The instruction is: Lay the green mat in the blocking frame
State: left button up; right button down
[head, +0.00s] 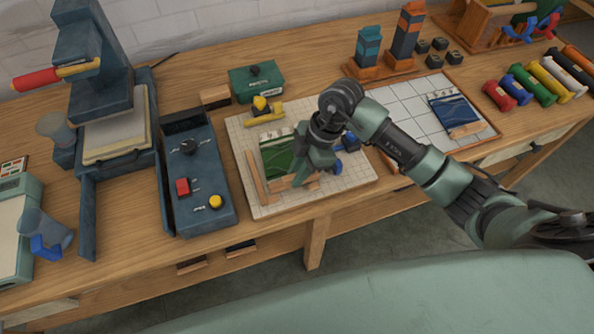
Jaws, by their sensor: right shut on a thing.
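The green mat (276,160) lies on a pale gridded board (352,184) at the middle of the bench. My right gripper (318,172) comes down over its right side and is shut on it; the fingertips are partly hidden by the gripper's own body. The blocking frame (405,112), a white gridded panel with a wooden rim, lies to the right beyond my right forearm. A blue mat (454,110) lies in its right part, and bare grid shows to the left of it. My left gripper is not in view.
A dark control box (198,170) and a press (110,100) stand left of the board. A yellow-knobbed tool (262,110) and a green box (256,80) are behind the mat. Dark towers (405,38) stand behind the frame; coloured rolls (520,85) lie to its right.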

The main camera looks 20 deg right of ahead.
jog(key=shift+f, duration=0.15)
jog(key=c, duration=1.4)
grip_release()
jog(key=shift+o, duration=0.2)
jog(key=b+v, duration=0.1)
jog(key=v, duration=1.1)
